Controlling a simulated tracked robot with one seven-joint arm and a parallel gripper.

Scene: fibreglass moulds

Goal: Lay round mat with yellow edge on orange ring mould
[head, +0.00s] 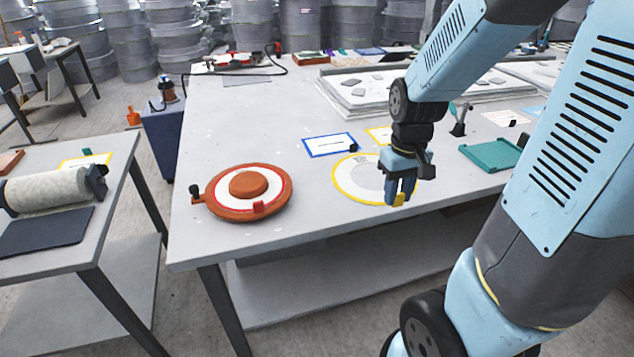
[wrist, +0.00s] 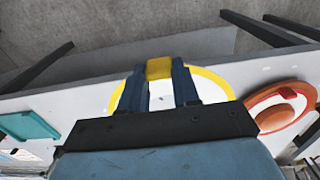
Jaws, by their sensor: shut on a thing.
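The round mat with yellow edge (head: 346,181) lies flat at the front of the large table, with a grey centre and a yellow tab (head: 399,200). My gripper (head: 401,191) points down at its near right side and is shut on that tab. In the wrist view the tab (wrist: 159,68) sits between my fingertips, and the mat (wrist: 212,84) is partly hidden behind my fingers. I cannot tell whether the mat touches the table. The orange ring mould (head: 213,193) is to the left, near the table's front left corner. A white ring with red edge and a red tab (head: 258,207) lies on it around its raised centre.
A blue-edged card (head: 329,144) lies behind the mat, with a yellow-edged card (head: 379,135) beside it. A teal tray (head: 490,154) is at the right. The table between mat and mould is clear. A side table with a fabric roll (head: 48,190) stands at the left.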

